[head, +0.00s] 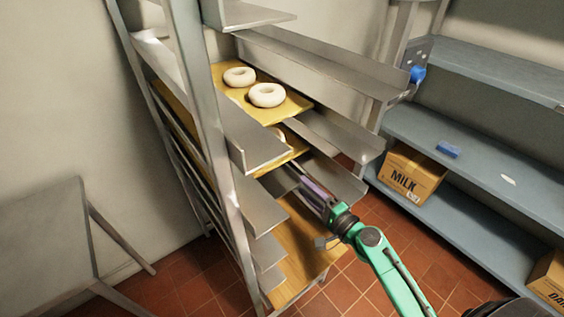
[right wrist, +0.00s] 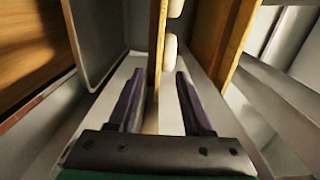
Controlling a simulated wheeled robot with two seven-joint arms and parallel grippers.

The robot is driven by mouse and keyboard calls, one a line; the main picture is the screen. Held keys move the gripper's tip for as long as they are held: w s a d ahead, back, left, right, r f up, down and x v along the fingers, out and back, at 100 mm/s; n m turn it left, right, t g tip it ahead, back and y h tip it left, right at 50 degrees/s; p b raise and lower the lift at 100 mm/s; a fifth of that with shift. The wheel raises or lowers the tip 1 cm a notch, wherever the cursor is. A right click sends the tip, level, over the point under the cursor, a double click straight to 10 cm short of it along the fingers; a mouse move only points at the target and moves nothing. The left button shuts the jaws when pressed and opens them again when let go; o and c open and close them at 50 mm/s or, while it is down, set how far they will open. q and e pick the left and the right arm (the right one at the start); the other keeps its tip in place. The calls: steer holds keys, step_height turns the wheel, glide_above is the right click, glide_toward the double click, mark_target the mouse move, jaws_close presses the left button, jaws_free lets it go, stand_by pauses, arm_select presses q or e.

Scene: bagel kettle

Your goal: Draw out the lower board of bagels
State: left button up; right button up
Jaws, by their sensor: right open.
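The upper board (head: 292,106) carries two pale bagels (head: 267,95). The lower board (head: 292,154) sits just beneath it, with a bagel (head: 281,133) partly hidden by the upper board. My right gripper (head: 300,176) is open at the front of the rack, just below and in front of the lower board's edge. In the right wrist view, which is turned sideways, the lower board (right wrist: 158,45) is seen edge-on, in line with the gap between the two fingers (right wrist: 160,85). Bagels (right wrist: 170,58) rest against its right face. My left gripper is not in view.
Metal rack ledges (head: 262,143) flank the boards on both sides, close to my right gripper. A wooden bottom shelf (head: 305,238) lies below. At right, a blue-grey shelf unit (head: 480,150) holds a milk carton box (head: 411,175). A grey table (head: 45,215) stands at left.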

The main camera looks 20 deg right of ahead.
mark_target(279, 165)
steer(key=x, duration=1.4)
steer(key=shift+s, duration=0.1)
jaws_close()
